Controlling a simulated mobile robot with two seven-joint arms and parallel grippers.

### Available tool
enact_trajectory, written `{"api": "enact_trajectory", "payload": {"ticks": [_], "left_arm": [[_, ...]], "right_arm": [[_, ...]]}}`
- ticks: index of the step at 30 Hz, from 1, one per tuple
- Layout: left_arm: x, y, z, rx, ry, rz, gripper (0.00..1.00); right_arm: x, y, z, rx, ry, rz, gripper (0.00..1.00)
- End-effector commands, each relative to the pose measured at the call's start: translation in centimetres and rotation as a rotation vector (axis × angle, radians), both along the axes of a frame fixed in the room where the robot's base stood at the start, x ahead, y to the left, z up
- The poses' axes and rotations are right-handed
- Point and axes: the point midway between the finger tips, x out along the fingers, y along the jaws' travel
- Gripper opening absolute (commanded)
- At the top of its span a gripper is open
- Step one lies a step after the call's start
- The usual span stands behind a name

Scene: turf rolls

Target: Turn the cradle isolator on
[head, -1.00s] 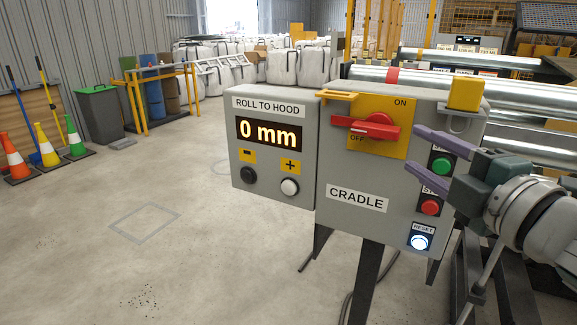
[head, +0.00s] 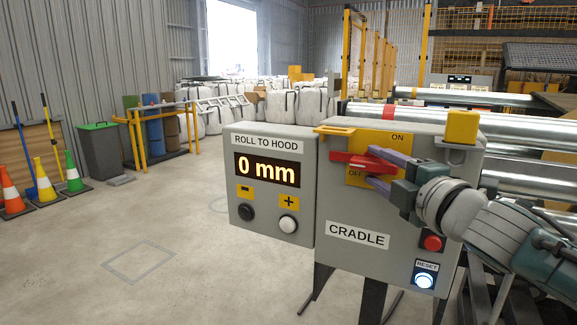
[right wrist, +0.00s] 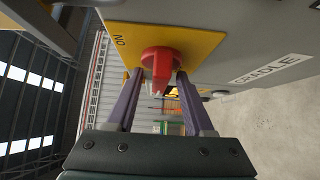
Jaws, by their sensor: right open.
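The cradle isolator is a red rotary handle (head: 347,160) on a yellow plate (head: 360,140) marked ON at the top and OFF lower left. It sits on the grey CRADLE box (head: 345,265). The handle lies roughly level, across the plate. My right gripper (head: 372,168) is open at the handle, with its purple fingers above and below the handle's right part. In the right wrist view the red handle (right wrist: 160,62) stands between the two fingertips (right wrist: 158,77); whether they touch it I cannot tell. My left gripper is not in view.
A ROLL TO HOOD box (head: 270,215) reading 0 mm adjoins on the left. A red button (head: 432,243) and a lit RESET button (head: 424,281) sit below my right arm. A yellow block (head: 462,127) tops the box. Steel rollers (head: 510,130) lie behind. The floor at left is open.

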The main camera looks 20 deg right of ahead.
Motion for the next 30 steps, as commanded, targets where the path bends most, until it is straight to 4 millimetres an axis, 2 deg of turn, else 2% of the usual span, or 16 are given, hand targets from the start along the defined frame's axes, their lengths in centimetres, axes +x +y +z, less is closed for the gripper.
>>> {"api": "enact_trajectory", "payload": {"ticks": [6,20,30], "left_arm": [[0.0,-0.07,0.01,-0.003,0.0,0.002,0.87],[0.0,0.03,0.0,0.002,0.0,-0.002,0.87],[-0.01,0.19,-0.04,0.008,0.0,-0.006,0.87]], "right_arm": [[0.0,0.02,-0.01,0.0,0.0,0.0,0.5],[-0.03,0.01,-0.02,0.001,0.0,0.0,0.0],[-0.03,0.0,-0.03,0.001,0.0,0.0,0.0]]}}
